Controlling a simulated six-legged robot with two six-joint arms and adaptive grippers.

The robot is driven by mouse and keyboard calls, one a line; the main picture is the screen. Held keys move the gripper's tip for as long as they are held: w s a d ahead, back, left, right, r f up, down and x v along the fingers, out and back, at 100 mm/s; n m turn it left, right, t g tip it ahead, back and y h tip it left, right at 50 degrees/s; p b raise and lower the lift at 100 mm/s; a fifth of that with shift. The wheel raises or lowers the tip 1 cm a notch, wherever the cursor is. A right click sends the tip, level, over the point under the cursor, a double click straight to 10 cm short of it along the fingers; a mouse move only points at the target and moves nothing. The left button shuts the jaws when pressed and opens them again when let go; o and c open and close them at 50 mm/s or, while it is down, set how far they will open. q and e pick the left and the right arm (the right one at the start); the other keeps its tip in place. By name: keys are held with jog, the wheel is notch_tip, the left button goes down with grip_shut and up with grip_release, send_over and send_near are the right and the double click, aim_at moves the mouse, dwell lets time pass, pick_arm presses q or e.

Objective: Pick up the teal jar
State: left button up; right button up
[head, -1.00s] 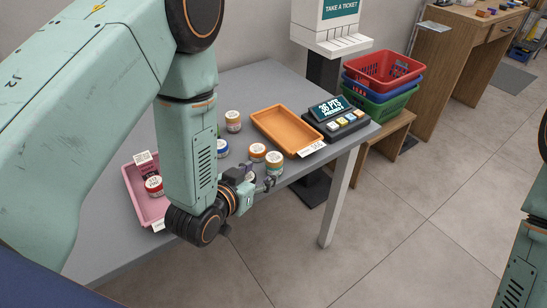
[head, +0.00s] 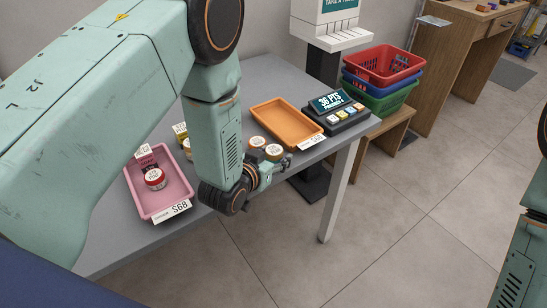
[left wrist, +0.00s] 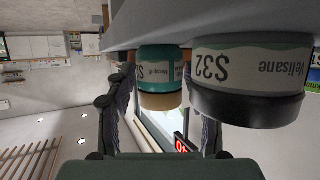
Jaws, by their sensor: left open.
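The teal jar (left wrist: 160,72) shows in the left wrist view, upside down in the picture, with a tan lid and a pale label. It appears between my left gripper's two fingers (left wrist: 160,95), with a gap on each side. In the head view a tan-lidded jar (head: 274,152), likely the same one, stands near the counter's front edge. My left gripper (head: 279,166) is open, low beside it at that edge. A black-lidded jar (left wrist: 246,80) marked $32 is close to the right finger in the wrist view. My right gripper is out of view.
The orange tray (head: 259,110) and a points display (head: 337,110) are to the right. A pink tray (head: 179,187) holds a red-lidded jar (head: 155,178). My left forearm hides part of the grey counter (head: 262,76).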

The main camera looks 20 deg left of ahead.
pick_arm(q)
jog(key=shift+w, duration=0.15)
jog(key=c, duration=0.9)
jog(key=shift+c, duration=0.5)
